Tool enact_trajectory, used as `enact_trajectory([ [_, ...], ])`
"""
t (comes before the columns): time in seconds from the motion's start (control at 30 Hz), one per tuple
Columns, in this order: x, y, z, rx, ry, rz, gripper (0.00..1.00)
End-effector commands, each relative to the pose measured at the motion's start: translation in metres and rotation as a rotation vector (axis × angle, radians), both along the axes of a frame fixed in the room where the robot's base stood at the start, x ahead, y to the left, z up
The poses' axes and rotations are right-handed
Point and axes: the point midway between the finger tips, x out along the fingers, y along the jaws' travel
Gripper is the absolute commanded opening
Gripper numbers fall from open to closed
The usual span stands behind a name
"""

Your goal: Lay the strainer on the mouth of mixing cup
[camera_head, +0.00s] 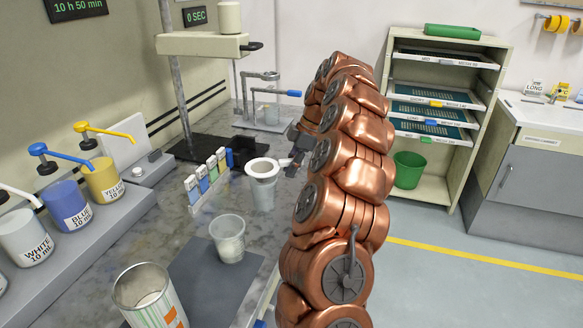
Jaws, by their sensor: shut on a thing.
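The strainer (262,167) shows as a white ring with a round opening, left of my gripper. My gripper (284,162) is shut on its right side; the fingers are small and partly hidden by my copper arm. A clear cup with markings (228,245) stands upright and open nearer the camera, at the edge of a dark mat (206,283).
A row of small colored bottles (207,179) stands left of the strainer. White, blue (66,207) and yellow (104,181) pump containers line the wall side. A striped can (150,299) stands in front. A press stand (181,100) and a clamp stand (262,100) are behind.

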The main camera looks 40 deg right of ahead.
Motion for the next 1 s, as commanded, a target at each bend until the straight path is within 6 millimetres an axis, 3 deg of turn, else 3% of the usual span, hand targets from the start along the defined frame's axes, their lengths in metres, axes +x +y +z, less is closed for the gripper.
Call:
enact_trajectory([
  [1.0,-0.0002,0.0002,-0.0081,0.0,0.0,0.0,0.0],
])
